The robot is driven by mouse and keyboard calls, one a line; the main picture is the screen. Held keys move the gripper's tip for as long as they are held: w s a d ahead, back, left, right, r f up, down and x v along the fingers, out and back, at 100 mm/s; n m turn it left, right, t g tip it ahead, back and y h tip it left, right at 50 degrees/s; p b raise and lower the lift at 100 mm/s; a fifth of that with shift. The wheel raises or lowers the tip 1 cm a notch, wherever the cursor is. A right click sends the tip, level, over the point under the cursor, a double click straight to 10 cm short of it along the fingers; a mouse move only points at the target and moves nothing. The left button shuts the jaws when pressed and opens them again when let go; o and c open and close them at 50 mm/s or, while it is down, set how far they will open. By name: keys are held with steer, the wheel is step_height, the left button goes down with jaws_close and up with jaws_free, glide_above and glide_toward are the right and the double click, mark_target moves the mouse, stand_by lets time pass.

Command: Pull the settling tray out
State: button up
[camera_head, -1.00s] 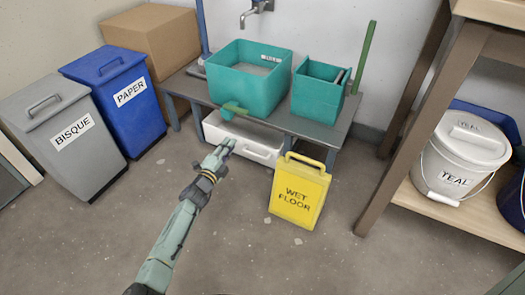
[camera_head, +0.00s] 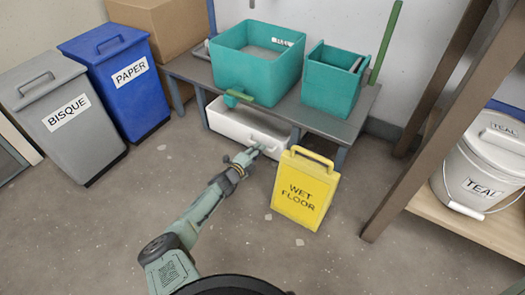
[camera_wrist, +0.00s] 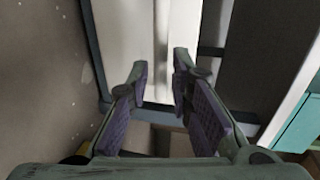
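The white settling tray (camera_head: 225,122) sits low under the grey bench, its long front facing me. My gripper (camera_head: 251,154) is at the right part of that front, close to the tray's handle. In the wrist view my gripper (camera_wrist: 160,62) has its two purple-padded fingers apart. The tray's white front (camera_wrist: 123,40) lies ahead of them, and a pale bar, seemingly the handle (camera_wrist: 160,30), lines up with the gap between the fingertips. I cannot tell whether either finger touches it.
A yellow wet floor sign (camera_head: 305,190) stands just right of my gripper. Teal tubs (camera_head: 258,60) stand on the bench (camera_head: 290,110). Grey (camera_head: 62,115) and blue (camera_head: 118,80) bins are at left, and a shelf (camera_head: 480,220) with a white bucket at right.

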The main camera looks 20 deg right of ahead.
steer(key=shift+b+x, duration=0.6)
steer(key=shift+x, duration=1.1)
steer(key=shift+c, duration=0.5)
jaws_close()
